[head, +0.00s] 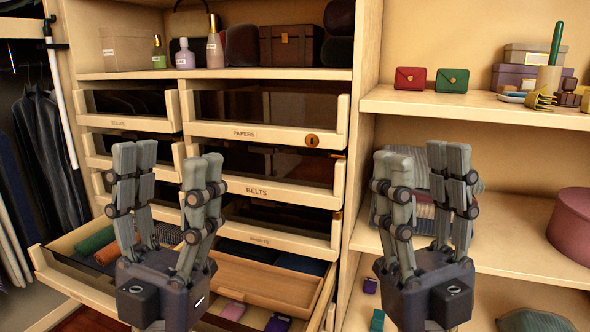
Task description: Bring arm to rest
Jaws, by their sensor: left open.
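My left gripper (168,162) stands upright in front of the drawer unit, its grey fingers spread apart with nothing visible between them. It overlaps the left part of an open lower drawer in the picture. My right gripper (422,160) is also upright, in front of the shelves on the right. Its fingers are apart and no object shows between them. Both grippers are at about the same height. The arms below the grippers are mostly out of the picture.
The open bottom drawer (62,276) juts out, with rolled cloth and a wooden tray (262,284) inside. Drawers labelled papers (240,132) and belts (262,190) are above. Red (410,78) and green (452,80) boxes sit on the right shelf (480,106). Dark clothes (62,150) hang left.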

